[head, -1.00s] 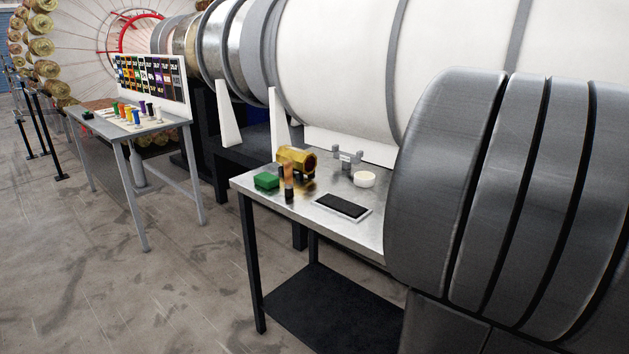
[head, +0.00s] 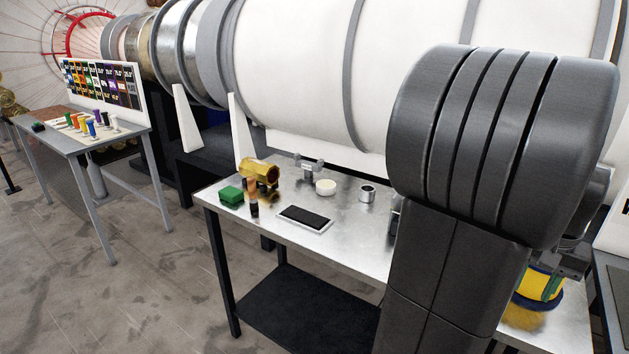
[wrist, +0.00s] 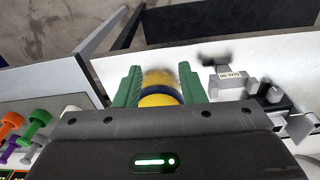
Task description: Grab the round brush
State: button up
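A round yellow thing with a dark blue band, which I take for the round brush (head: 529,298), stands on the metal table at the lower right of the head view, partly behind my arm. It also shows in the wrist view (wrist: 160,98), between the green fingers of my gripper (wrist: 161,76). The fingers stand apart, one on each side of it, and I cannot make out a firm grip. In the head view, a green finger of my gripper (head: 552,287) overlaps its right part. Bristles are not clearly seen.
Along the metal table (head: 358,237) lie a brass fitting (head: 262,172), green block (head: 231,195), black tablet (head: 306,217), white roll (head: 325,187) and metal cup (head: 367,193). Grey bracket parts (wrist: 240,88) sit right of my gripper. A spool table (head: 70,150) stands left.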

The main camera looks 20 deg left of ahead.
aim_at(250, 180)
jog(key=j+u, duration=0.1)
jog(key=u, duration=0.3)
jog(key=i+u, duration=0.15)
jog(key=u, duration=0.2)
jog(key=i+j+u, duration=0.1)
jog(key=u, duration=0.3)
jog(key=i+j+u, duration=0.15)
jog(key=i+u, duration=0.15)
jog(key=i, duration=0.35)
jog(key=i+u, duration=0.25)
jog(key=i, duration=0.45)
